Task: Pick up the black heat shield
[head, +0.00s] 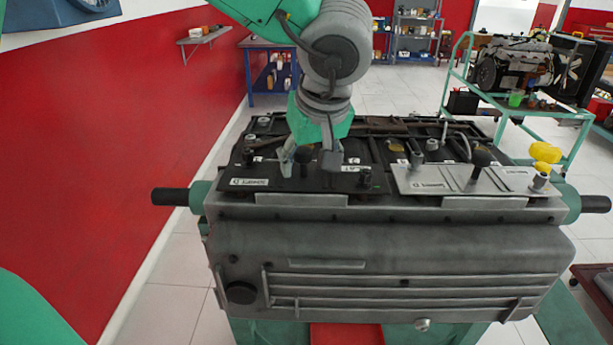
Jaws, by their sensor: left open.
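The black heat shield (266,173) is a flat dark plate with white labels and black knobs. It lies on the left part of the engine block's top, in the head view. My left gripper (309,164) points down over the middle of this plate. Its fingers are apart, with a black knob between or just behind them. I cannot tell whether the fingers touch the knob or the plate. The gripper hides part of the plate's back edge. My right gripper is not in view.
The grey engine block (390,250) has handles sticking out at both sides. A green cart (545,112) stands behind right. A red wall (90,150) is at left.

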